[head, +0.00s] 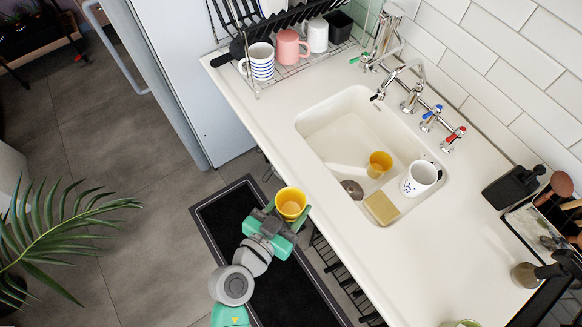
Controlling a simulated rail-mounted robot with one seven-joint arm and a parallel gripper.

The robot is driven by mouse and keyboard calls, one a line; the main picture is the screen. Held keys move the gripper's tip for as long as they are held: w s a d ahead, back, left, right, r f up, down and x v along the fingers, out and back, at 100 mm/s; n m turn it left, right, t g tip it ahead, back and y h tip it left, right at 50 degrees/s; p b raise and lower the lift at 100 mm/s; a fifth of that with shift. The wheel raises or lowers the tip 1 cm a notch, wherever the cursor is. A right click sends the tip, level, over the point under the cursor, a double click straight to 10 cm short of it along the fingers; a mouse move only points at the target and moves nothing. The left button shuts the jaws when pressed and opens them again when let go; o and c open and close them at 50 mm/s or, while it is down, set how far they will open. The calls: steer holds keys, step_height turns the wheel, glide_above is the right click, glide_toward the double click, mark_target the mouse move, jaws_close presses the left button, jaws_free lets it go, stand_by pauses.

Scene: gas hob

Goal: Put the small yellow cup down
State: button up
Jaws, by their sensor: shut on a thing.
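My gripper (285,218) is shut on a small yellow cup (291,203). It holds the cup upright, with the open rim facing up, at the front edge of the counter (262,125). From this view I cannot tell the cup's exact height relative to the counter top. A second yellow cup (380,164) stands in the white sink (340,110), to the right of my gripper.
A white patterned mug (420,178) and a yellow sponge (381,208) are in the sink's right part. A dish rack (288,77) with several mugs stands at the back left. A tap (405,82) rises behind the sink. The counter left of the sink is bare.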

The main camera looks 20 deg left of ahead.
steer(key=shift+w+r, duration=0.1)
steer(key=shift+w, duration=0.05)
glide_above(297, 160)
steer(key=s, duration=0.2)
steer(key=shift+w+d+f+b, duration=0.1)
steer(key=shift+d+f+b, duration=0.1)
steer(key=shift+f, duration=0.15)
steer(key=shift+w+d+f+b, duration=0.1)
steer(key=shift+f+b, duration=0.1)
steer(key=shift+f, duration=0.15)
steer(key=shift+w+a+f, duration=0.15)
steer(key=shift+w+a, duration=0.1)
steer(key=shift+w, duration=0.4)
steer(key=f+b, duration=0.1)
steer(key=f, duration=0.2)
steer(key=shift+w+a+b, duration=0.1)
steer(key=shift+w+b, duration=0.1)
steer(key=shift+b, duration=0.15)
steer(key=shift+s+f, duration=0.15)
steer(key=shift+s, duration=0.05)
steer(key=shift+w, duration=0.15)
